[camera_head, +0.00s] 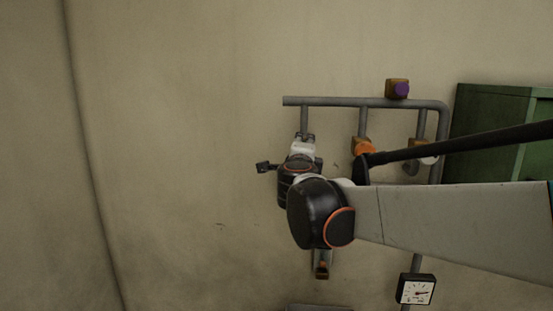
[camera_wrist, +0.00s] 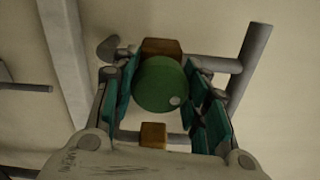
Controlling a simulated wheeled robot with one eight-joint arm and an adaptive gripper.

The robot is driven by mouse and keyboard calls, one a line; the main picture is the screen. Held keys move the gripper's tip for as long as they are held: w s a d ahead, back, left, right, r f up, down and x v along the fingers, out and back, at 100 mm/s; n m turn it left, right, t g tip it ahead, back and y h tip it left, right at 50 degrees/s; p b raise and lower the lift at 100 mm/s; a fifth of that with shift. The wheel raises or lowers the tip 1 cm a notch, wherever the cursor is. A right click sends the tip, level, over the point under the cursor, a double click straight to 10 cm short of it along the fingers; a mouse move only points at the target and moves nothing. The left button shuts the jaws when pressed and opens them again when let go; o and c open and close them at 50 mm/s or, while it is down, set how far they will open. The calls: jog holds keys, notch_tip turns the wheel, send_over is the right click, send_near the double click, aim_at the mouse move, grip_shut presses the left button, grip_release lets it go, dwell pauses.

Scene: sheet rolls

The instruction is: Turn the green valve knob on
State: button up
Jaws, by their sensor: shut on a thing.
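The green valve knob (camera_wrist: 158,86) is round, with a small pale dot near its lower right edge. It sits in front of a brown block (camera_wrist: 162,47) on the grey pipework in the wrist view. My gripper (camera_wrist: 161,76) has its teal-padded fingers on either side of the knob and is shut on it. In the head view my gripper (camera_head: 304,139) is at the left vertical pipe, and the green knob is hidden there.
An orange knob (camera_head: 364,147) and a purple knob (camera_head: 398,89) are to the right on the pipework (camera_head: 360,102). A dial gauge (camera_head: 416,290) is at lower right. A green cabinet (camera_head: 487,110) stands at right. The wall on the left is bare.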

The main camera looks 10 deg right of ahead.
jog(key=shift+s+a+r+n, duration=0.1)
jog(key=shift+s+n, duration=0.05)
jog(key=shift+n, duration=0.65)
jog(key=shift+s+a+n, duration=0.1)
jog(key=shift+s+n, duration=0.05)
jog(key=shift+n, duration=0.65)
jog(key=shift+c, duration=0.2)
jog(key=shift+w, duration=0.1)
jog(key=o, duration=1.1)
jog(key=v, duration=1.1)
jog(key=shift+s, duration=0.2)
